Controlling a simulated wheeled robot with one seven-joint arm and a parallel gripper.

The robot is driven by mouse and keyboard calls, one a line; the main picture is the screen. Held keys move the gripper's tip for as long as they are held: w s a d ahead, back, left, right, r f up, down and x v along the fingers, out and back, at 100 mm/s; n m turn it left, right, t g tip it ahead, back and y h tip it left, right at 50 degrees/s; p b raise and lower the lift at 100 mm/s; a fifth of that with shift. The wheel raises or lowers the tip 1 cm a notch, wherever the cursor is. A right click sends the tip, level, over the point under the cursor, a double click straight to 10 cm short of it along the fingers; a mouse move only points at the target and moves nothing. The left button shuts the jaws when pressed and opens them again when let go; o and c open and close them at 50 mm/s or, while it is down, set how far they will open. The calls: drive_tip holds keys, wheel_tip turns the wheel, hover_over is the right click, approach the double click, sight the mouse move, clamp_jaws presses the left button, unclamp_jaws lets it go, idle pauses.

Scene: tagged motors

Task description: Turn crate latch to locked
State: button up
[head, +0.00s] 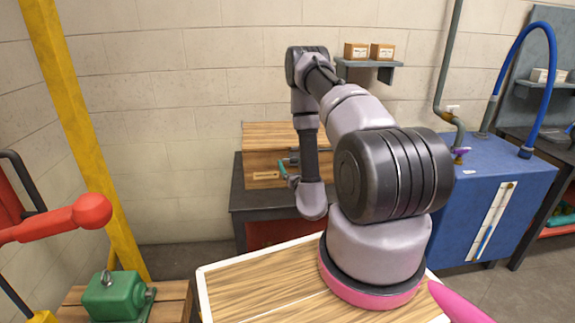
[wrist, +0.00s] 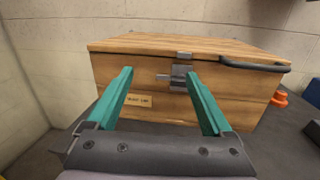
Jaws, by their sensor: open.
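A wooden crate (head: 262,137) with a closed lid stands on a dark bench against the wall, partly hidden by my arm in the head view. In the wrist view the crate (wrist: 130,72) fills the middle. Its grey metal latch (wrist: 178,76) sits on the front face below the lid edge; its exact turn is too small to tell. My gripper (wrist: 160,82) has two teal fingers spread apart and empty. In the picture the fingers stand on either side of the latch, the right one overlapping its right end. I cannot tell whether they touch it.
A dark handle (wrist: 255,65) is on the crate's right side, and a small label (wrist: 139,101) is on its front. An orange object (wrist: 279,99) lies on the bench to the right. A blue cabinet (head: 490,190) stands right of the bench.

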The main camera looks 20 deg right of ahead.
sight(291, 161)
wheel_tip(291, 161, down, 4)
drive_tip(key=s+d+m+g+h, duration=0.1)
drive_tip(key=s+d+h, duration=0.2)
drive_tip(key=a+x, duration=0.1)
drive_tip(key=x, duration=1)
drive_tip(key=shift+f+y, duration=0.2)
drive_tip(key=shift+y, duration=0.1)
drive_tip(key=shift+w, duration=0.1)
clamp_jaws()
